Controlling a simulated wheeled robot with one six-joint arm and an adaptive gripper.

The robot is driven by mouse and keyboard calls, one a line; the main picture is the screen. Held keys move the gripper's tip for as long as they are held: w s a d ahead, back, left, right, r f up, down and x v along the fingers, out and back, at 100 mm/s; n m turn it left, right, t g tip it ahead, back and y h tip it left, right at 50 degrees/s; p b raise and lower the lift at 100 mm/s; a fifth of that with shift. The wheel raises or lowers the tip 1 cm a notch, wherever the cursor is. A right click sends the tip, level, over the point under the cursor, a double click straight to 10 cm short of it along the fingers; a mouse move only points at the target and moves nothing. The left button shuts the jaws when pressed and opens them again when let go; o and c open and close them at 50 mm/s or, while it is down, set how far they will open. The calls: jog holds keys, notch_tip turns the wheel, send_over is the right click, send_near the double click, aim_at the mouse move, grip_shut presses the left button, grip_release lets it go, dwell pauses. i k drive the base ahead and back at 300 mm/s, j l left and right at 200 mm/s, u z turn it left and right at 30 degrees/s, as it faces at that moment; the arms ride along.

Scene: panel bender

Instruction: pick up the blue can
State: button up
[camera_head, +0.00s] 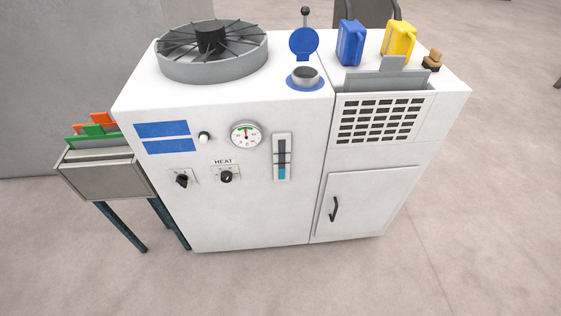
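The blue can (351,43) stands upright on the right part of the white machine's top. Its handle is on its right side. A yellow can (398,41) stands just to its right with a small gap between them. My gripper is not in view.
The white machine (235,205) has a round fan (211,50) at its top left. An open blue lid (303,43) and filler neck (305,77) are left of the blue can. A grey tray (385,80) lies in front. A wooden-handled brush (433,59) is at right.

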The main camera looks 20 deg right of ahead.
aim_at(352, 34)
jog(key=i+j+z, duration=0.4)
jog(key=i+j, duration=0.4)
jog(key=j, duration=0.15)
